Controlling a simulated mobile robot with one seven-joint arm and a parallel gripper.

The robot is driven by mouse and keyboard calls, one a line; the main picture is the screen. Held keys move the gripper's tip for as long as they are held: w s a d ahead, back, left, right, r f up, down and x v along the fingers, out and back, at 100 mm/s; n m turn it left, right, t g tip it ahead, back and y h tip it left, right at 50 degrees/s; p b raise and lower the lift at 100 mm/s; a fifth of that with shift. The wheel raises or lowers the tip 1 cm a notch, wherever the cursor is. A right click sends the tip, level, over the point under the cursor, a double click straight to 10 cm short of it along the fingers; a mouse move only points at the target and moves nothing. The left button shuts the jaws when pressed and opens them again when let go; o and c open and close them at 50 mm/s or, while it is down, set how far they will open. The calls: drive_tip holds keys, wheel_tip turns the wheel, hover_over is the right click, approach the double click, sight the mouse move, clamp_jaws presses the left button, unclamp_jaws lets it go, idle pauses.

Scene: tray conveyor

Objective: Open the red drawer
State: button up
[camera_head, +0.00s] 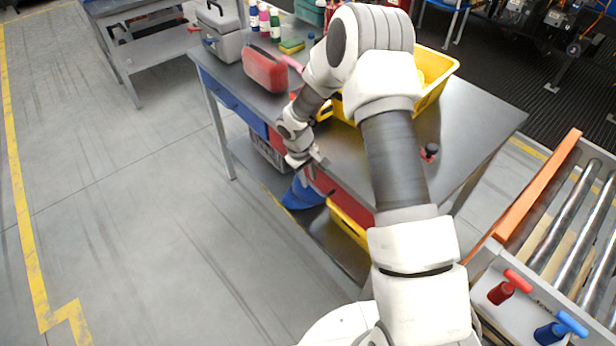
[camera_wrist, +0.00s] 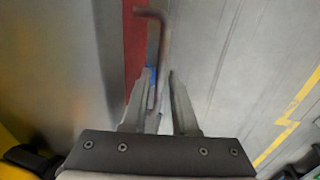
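The red drawer (camera_head: 342,190) is in the front side of the grey workbench (camera_head: 470,118); my arm covers part of that front. In the wrist view its red face (camera_wrist: 133,45) is a narrow strip at the top, left of my fingers. A thin, bent, reddish handle (camera_wrist: 150,14) stands out from it and runs down between the fingers. My gripper (camera_wrist: 161,82) is open around the handle, which lies closer to the left finger. I cannot tell whether that finger touches it. In the head view my gripper (camera_head: 313,160) is at the bench's front edge.
A blue drawer (camera_head: 238,108) is further left in the same bench. A red case (camera_head: 265,69), a grey toolbox (camera_head: 218,38) and a yellow bin (camera_head: 440,72) stand on top. A roller conveyor (camera_head: 570,215) is at right. The floor in front of the bench is clear.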

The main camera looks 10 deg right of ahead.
clamp_jaws()
idle(1.4)
